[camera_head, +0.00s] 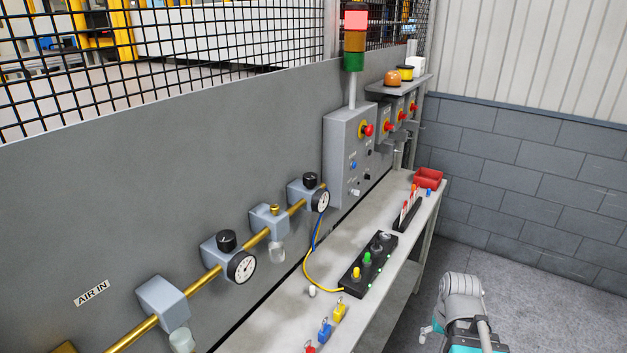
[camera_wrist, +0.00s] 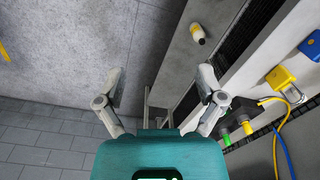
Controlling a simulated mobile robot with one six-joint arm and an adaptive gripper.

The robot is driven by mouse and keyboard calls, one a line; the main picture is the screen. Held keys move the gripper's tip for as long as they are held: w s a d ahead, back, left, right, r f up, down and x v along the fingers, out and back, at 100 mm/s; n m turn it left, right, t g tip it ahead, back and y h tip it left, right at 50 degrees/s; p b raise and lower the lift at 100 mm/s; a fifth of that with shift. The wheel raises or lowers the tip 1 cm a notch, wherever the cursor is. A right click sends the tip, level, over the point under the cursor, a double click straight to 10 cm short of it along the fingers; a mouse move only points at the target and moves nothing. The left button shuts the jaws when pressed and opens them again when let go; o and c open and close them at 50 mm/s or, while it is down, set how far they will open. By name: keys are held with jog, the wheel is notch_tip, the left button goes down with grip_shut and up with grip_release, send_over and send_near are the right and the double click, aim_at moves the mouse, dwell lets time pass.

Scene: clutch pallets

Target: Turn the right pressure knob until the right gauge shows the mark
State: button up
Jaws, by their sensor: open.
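The right pressure knob (camera_head: 310,180) is black and sits on top of a grey-blue regulator on the wall's brass pipe, in the head view. The right gauge (camera_head: 321,201) is a round white dial with a black rim, just below and right of that knob. Its needle and mark are too small to read. My gripper (camera_wrist: 163,84) is open and empty in the wrist view, its two fingers spread. In the head view my arm is at the lower right, beyond the bench and well away from the knob. The wrist view shows neither the knob nor the gauge.
A left knob (camera_head: 226,240) and left gauge (camera_head: 241,267) are nearer on the pipe. The bench (camera_head: 275,333) holds a black box (camera_head: 350,287) with a yellow cable, and several padlocks (camera_head: 325,331). A grey control box (camera_head: 345,155) stands right of the regulator. Floor is free right of the bench.

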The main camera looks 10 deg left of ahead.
jog(key=w+a+r+n+y+p, duration=0.25)
jog(key=w+a+n, duration=0.2)
jog(key=a, duration=0.35)
jog(key=n+t+y+p, duration=0.3)
jog(key=n+y+p, duration=0.2)
jog(key=n+y, duration=0.8)
send_near(310, 180)
jog(key=w+d+f+m+y, duration=0.2)
jog(key=d, duration=0.1)
jog(key=shift+s+d+f, duration=0.15)
jog(key=shift+s+f, duration=0.1)
jog(key=a, duration=0.4)
jog(key=w+a, duration=0.1)
jog(key=a, duration=0.4)
jog(key=w+a, duration=0.1)
jog(key=a, duration=0.3)
jog(key=shift+a, duration=0.3)
